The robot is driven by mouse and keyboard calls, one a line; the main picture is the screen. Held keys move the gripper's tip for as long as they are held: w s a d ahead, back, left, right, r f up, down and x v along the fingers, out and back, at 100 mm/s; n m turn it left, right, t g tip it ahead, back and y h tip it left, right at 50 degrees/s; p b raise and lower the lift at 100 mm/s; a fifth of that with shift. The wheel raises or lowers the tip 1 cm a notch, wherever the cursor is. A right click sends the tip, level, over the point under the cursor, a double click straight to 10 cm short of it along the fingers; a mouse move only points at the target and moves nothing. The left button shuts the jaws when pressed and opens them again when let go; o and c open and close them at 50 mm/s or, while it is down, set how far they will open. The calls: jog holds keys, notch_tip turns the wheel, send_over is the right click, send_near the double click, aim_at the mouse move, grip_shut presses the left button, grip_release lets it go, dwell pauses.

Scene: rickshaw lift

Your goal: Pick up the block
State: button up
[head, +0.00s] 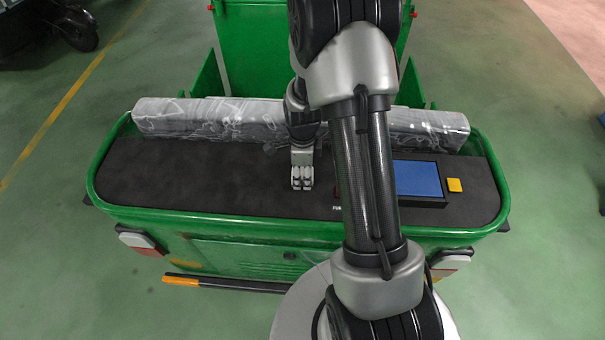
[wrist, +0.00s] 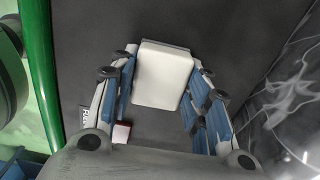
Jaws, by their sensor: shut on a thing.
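A white block (wrist: 162,75) with rounded edges sits between the two fingers of my gripper (wrist: 160,82) in the wrist view. The fingers are closed on its sides near their tips. In the head view my gripper (head: 302,180) points down at the dark top of the green cart (head: 240,185), left of the blue panel. I cannot make out the block in the head view; the gripper and arm cover that spot. Whether the block touches the dark surface is unclear.
A small red-and-white item (wrist: 122,131) lies near my left finger. The top's left part is clear.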

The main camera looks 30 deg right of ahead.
aim_at(302, 173)
notch_tip(302, 173, up, 20)
jog(key=p, duration=0.2)
jog(key=shift+p, duration=0.4)
jog(key=o, duration=0.5)
jog(key=shift+f, duration=0.1)
jog(key=c, duration=0.4)
